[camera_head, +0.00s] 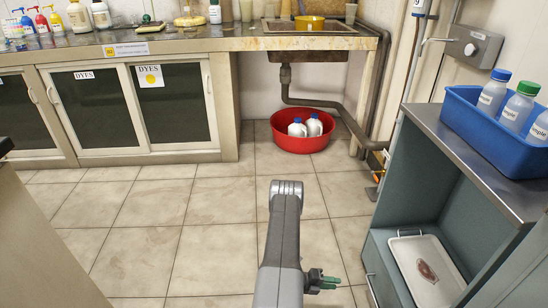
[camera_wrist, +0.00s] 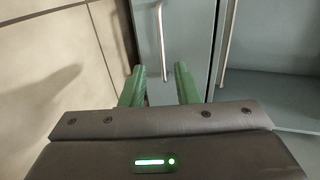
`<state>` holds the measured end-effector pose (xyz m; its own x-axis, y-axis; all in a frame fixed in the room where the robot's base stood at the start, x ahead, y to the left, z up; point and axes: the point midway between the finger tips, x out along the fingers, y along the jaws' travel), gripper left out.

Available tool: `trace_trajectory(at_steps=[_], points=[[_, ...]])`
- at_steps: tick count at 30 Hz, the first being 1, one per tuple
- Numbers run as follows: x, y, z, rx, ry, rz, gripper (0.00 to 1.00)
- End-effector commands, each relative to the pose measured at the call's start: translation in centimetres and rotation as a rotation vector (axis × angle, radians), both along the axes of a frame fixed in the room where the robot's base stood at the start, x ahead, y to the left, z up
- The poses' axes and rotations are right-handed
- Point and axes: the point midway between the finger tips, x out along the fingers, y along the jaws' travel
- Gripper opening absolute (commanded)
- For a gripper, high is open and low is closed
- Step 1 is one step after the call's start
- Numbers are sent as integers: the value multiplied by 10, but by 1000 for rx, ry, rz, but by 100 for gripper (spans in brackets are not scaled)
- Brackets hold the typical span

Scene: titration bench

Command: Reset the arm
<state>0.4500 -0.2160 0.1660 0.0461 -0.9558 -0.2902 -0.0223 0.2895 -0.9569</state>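My arm reaches forward over the tiled floor in the head view, with its grey elbow raised and its end bent back low. My gripper (camera_wrist: 162,80) has two green fingers, which stand apart with an empty gap between them in the wrist view. The gripper also shows small at the lower middle of the head view (camera_head: 328,280), beside the arm link. Behind the fingers in the wrist view are a grey cabinet front (camera_wrist: 180,45) and its long metal handle (camera_wrist: 162,40). I cannot tell how far the fingertips are from the handle.
A grey cabinet (camera_head: 425,165) stands close on the right, with a blue crate (camera_head: 490,125) of bottles on top and a white tray (camera_head: 402,272) inside. A red basin (camera_head: 303,143) with white bottles sits under the sink counter.

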Motion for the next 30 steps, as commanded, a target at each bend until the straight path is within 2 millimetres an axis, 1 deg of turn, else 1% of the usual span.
trace_trajectory(at_steps=[1, 3, 9, 21, 26, 30], points=[[4, -2, 6, 15, -1, -4, 28], [8, -3, 10, 35, 2, -8, 28], [14, -5, 18, 72, 7, -12, 28], [15, -6, 20, 81, 9, -13, 28], [10, -5, 21, 82, 8, -21, 28], [-5, -4, 28, 86, 9, -47, 28]])
